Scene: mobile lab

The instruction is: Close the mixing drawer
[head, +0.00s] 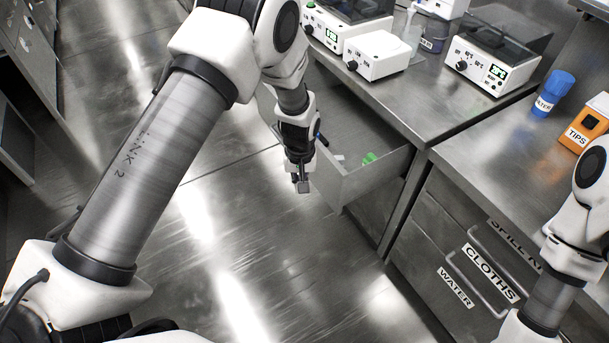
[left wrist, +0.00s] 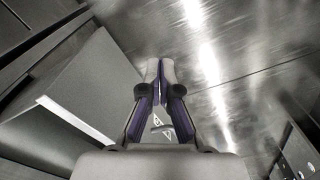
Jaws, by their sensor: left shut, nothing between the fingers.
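The open grey metal drawer (head: 375,184) sticks out from under the left bench in the head view. A green item and a pale item lie inside it; the drawer's label does not show. My left gripper (head: 303,186) is shut and empty, pointing down at the drawer's outer front end. Whether it touches the drawer I cannot tell. In the left wrist view the closed fingers (left wrist: 160,72) are over the floor, with a grey panel, apparently the drawer (left wrist: 85,95), to their left. My right arm shows at the right edge of the head view, but its gripper is out of frame.
White devices (head: 376,55) stand on the bench above the drawer. Closed drawers with handles, one labelled CLOTHS (head: 490,272), are below. The floor (head: 240,230) to the left is clear.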

